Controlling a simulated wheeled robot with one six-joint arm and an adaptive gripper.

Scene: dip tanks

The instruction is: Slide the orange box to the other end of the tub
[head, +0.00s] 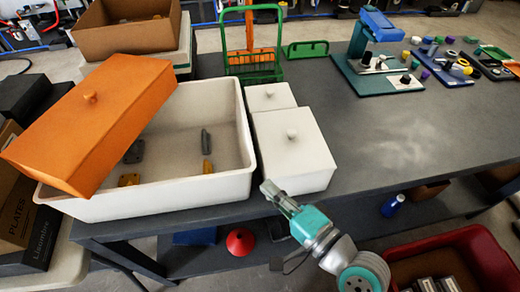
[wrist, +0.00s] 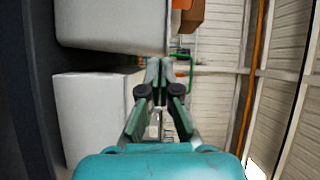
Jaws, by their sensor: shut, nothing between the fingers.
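The orange box (head: 95,118), with a small knob on top, lies across the left end of the white tub (head: 175,197). It sits askew and overhangs the tub's left side. The right part of the tub is uncovered, with a few small grey and yellow pieces on its floor. My gripper (head: 268,188) is outside the tub, near its front right corner and in front of the white lidded boxes. In the wrist view my gripper's fingers (wrist: 158,65) are together with nothing between them. The orange box is apart from my gripper.
Two white lidded boxes (head: 292,142) stand against the tub's right side. A green basket (head: 254,66) is behind them. A green stand (head: 372,50) and small parts are at the back right. The dark table's middle right (head: 400,140) is clear. A red bin (head: 462,250) stands below.

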